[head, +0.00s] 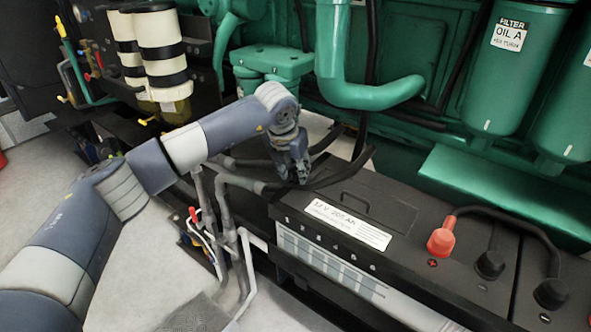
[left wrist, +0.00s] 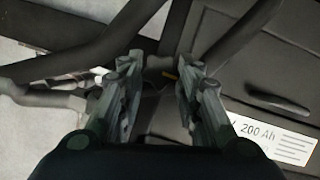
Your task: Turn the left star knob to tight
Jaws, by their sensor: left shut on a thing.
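My left gripper (head: 299,168) points down at the back left corner of the black battery (head: 370,200). In the left wrist view, its two fingers (left wrist: 158,78) stand on either side of a small dark thing (left wrist: 158,70) and are shut on it. This is likely the left star knob, with a short yellow mark beside it. The fingers and the dark surroundings hide most of its shape, so I cannot tell how it is turned. In the head view the gripper itself covers it. My right gripper is in neither view.
Black hoses (head: 340,178) run close around the gripper. A red terminal cap (head: 441,238) and black caps stand on the battery's right part. Green engine pipework (head: 345,60) rises behind. Pale pipes and a red-handled valve (head: 193,214) lie to the left, below my arm.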

